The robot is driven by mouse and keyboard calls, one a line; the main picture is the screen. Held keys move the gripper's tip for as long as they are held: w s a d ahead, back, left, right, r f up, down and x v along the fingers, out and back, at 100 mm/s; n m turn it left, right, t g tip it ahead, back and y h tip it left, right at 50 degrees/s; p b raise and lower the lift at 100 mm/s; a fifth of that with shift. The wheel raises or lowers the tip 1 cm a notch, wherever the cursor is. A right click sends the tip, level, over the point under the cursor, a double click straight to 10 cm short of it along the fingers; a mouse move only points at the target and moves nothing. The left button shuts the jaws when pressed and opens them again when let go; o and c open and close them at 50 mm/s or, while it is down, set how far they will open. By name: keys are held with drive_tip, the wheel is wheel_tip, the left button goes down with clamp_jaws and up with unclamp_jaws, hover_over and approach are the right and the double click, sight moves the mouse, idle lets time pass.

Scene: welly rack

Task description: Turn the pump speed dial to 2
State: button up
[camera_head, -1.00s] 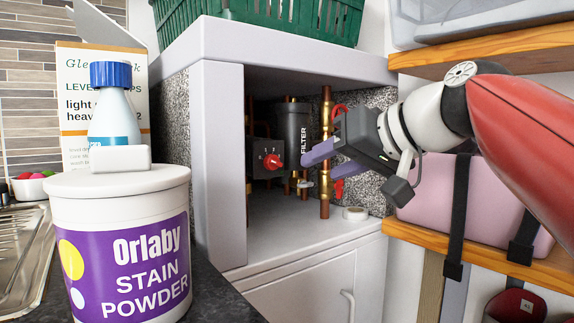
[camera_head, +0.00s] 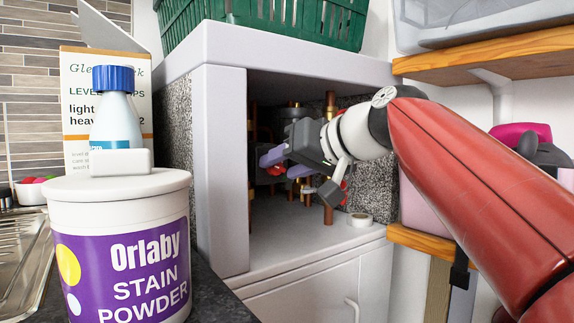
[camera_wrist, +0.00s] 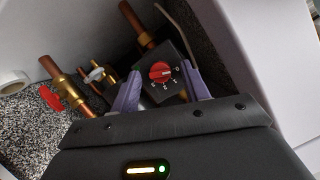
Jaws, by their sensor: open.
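The pump speed dial (camera_wrist: 160,72) is a red round knob on a dark pump box (camera_wrist: 168,90), with white numbers around it. It shows in the wrist view between my two purple fingers; which number it points to is too small to read surely. In the head view my gripper (camera_head: 284,164) is inside the cupboard, in front of the pump, and mostly hides the dial. My gripper also shows in the wrist view (camera_wrist: 160,92), with its fingers apart on either side of the dial. I cannot tell whether they touch it.
Copper pipes (camera_head: 329,208) with red valve handles (camera_wrist: 51,98) stand beside the pump. A tape roll (camera_head: 360,219) lies on the cupboard floor. A stain powder tub (camera_head: 120,250) stands at the front left.

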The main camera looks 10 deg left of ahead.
drive_tip(key=c, duration=1)
drive_tip(key=m, duration=0.1)
drive_tip(key=m+g+y, duration=0.1)
drive_tip(key=shift+w+d+f+m+y+p, duration=0.1)
drive_tip(key=shift+w+d+m+y+p, duration=0.05)
drive_tip(key=shift+m+y+p, duration=0.2)
drive_tip(key=m, duration=0.1)
drive_tip(key=m+y, duration=0.1)
drive_tip(key=m, duration=0.1)
drive_tip(key=m+y+b, duration=0.1)
drive_tip(key=shift+w+d+f+g, duration=0.1)
drive_tip(key=shift+f+g, duration=0.2)
drive_tip(key=shift+g, duration=0.1)
drive_tip(key=m+y+b, duration=0.1)
drive_tip(key=m, duration=0.1)
drive_tip(key=m+y+b, duration=0.1)
drive_tip(key=m, duration=0.1)
drive_tip(key=shift+f, duration=0.2)
drive_tip(key=shift+m+t+y+b, duration=0.55)
drive_tip(key=shift+m+b, duration=0.2)
drive_tip(key=shift+m, duration=1.2)
